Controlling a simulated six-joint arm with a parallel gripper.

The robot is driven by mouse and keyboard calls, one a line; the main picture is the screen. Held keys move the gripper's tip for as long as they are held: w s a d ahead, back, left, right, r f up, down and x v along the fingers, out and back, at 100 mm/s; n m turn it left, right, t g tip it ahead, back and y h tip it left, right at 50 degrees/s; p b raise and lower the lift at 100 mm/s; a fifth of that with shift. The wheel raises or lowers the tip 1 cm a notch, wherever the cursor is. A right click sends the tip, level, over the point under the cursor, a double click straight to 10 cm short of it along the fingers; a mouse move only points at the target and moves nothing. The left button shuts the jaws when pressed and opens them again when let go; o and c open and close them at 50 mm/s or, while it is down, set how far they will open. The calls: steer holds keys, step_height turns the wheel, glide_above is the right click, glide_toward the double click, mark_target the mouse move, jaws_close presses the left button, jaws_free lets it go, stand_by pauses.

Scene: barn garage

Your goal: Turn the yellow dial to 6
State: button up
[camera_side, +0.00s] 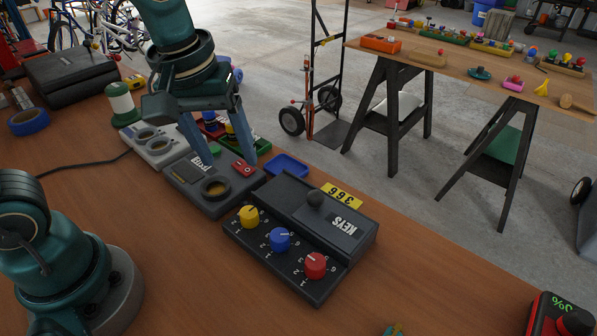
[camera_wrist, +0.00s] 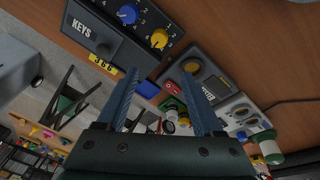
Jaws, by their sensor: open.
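The yellow dial (camera_side: 248,216) is a round knob with a pale pointer line, at the left end of a row of dials on a black box (camera_side: 340,262) labelled KEYS. In the wrist view the yellow dial (camera_wrist: 159,39) is at the top middle, with small numbers around it. A blue dial (camera_side: 280,239) and a red dial (camera_side: 315,265) sit beside it. My gripper (camera_side: 232,160) is open and empty, with its blue fingers pointing down above a grey device left of the box. In the wrist view my gripper (camera_wrist: 162,82) shows its two fingers wide apart, away from the dial.
The grey device (camera_side: 213,184) with a round ring stands just left of the black box. A blue tray (camera_side: 287,166) lies behind it. A black knob (camera_side: 315,198) sticks up from the box top. Bare wooden tabletop (camera_side: 185,250) is free in front.

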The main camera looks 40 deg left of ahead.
mark_target(249, 211)
steer(key=f, duration=0.2)
steer(key=w+d+f+g, duration=0.1)
steer(key=f, duration=0.1)
steer(key=f+g, duration=0.1)
steer(key=shift+w+d+f, duration=0.3)
steer(key=shift+w+f, duration=0.05)
steer(key=shift+f, duration=0.05)
steer(key=shift+s+f+g, duration=0.15)
steer(key=shift+f+g, duration=0.15)
steer(key=shift+f, duration=2.55)
jaws_close()
